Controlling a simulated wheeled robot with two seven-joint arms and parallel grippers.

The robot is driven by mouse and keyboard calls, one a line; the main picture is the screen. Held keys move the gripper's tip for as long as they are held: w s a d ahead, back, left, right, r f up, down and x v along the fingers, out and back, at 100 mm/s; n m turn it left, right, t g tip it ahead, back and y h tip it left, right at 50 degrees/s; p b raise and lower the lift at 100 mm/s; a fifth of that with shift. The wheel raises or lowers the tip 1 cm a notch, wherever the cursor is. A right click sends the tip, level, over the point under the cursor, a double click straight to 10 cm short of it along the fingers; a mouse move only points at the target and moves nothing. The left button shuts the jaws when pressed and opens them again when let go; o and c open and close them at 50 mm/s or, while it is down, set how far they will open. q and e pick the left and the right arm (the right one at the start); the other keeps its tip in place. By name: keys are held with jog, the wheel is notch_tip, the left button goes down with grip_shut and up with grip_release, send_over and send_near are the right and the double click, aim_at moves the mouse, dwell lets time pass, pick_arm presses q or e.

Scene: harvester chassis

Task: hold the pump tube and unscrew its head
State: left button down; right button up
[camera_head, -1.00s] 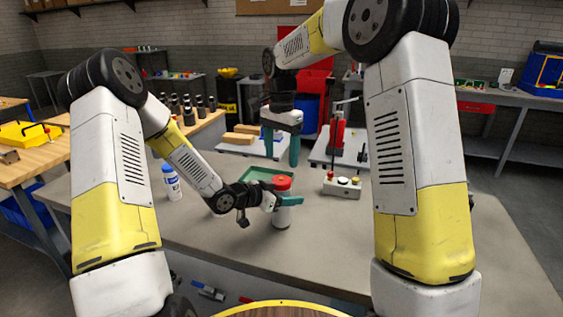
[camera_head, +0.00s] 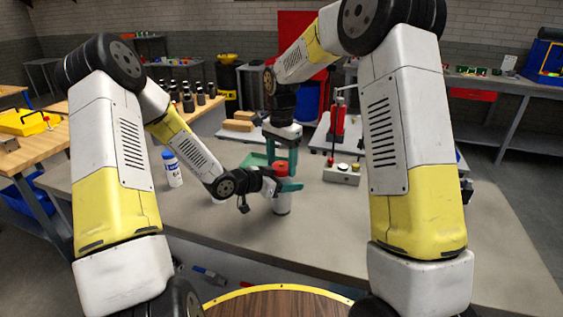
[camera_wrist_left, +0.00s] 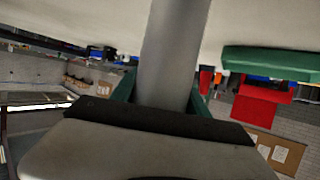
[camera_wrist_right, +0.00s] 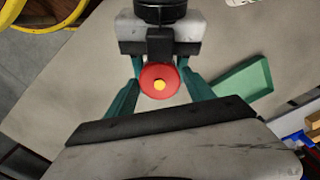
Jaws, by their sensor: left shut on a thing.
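The pump tube (camera_head: 282,204) stands upright on the grey table, a pale cylinder with a red head (camera_head: 281,168) on top. My left gripper (camera_head: 287,186) is shut around the tube from the side, below the head. In the left wrist view the grey tube (camera_wrist_left: 170,60) runs between its fingers. My right gripper (camera_head: 281,157) points down above the tube with its fingers apart. In the right wrist view the red head (camera_wrist_right: 159,84), with a yellow centre, lies between the open green fingers, with gaps at both sides.
A green tray (camera_head: 254,160) is just behind the tube. A white bottle with a blue cap (camera_head: 172,170) stands on the left of the table. The front of the table is clear.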

jog(key=c, duration=1.1)
jog(key=shift+n, duration=1.8)
jog(key=o, duration=1.5)
jog(key=shift+o, duration=0.2)
